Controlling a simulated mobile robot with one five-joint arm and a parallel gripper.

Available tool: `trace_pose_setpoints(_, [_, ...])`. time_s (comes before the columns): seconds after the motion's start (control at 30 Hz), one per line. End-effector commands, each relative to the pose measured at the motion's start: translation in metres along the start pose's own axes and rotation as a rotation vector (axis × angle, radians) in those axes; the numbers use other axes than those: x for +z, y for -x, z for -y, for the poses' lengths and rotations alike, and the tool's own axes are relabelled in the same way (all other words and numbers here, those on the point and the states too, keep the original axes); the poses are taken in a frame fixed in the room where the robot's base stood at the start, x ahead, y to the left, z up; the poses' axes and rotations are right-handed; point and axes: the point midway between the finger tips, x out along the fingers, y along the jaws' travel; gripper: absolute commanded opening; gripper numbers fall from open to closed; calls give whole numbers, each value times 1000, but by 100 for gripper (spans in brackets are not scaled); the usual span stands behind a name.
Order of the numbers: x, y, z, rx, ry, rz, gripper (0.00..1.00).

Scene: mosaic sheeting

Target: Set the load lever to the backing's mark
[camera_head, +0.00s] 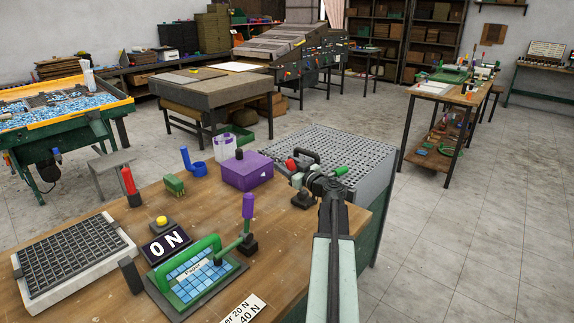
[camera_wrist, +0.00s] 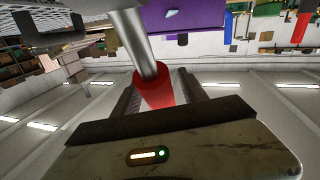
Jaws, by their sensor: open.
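The load lever (camera_head: 248,206) has a purple handle standing nearly upright on a green arm with a dark pivot. It is beside the green frame (camera_head: 205,243), which holds a blue mosaic sheet (camera_head: 195,277) labelled "Paper". The display (camera_head: 166,243) reads 0 N. A partly cut-off card (camera_head: 245,308) shows "20 N" and "40 N" lines. My gripper (camera_head: 303,182) is open, right of the lever and apart from it. In the wrist view, a red cylinder on a metal rod (camera_wrist: 155,90) shows between my gripper's fingers (camera_wrist: 157,78); contact cannot be told.
A purple box (camera_head: 247,171) stands behind the lever. A yellow button (camera_head: 161,221), a red-handled tool (camera_head: 130,185) and a black grid tray (camera_head: 72,258) are to the left. A grey perforated table (camera_head: 340,150) lies behind my gripper. Bare bench top lies right of the lever.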

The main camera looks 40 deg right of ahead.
Motion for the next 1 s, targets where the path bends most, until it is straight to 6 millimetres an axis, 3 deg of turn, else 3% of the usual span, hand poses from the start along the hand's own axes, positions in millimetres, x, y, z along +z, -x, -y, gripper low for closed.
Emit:
trace_pose_setpoints(0.07, [0,0,0,0,0,0,50])
trace_pose_setpoints(0.23, [0,0,0,0,0,0,3])
trace_pose_setpoints(0.27, [0,0,0,0,0,0,0])
trace_pose_setpoints(1.0, [0,0,1,-1,0,0,0])
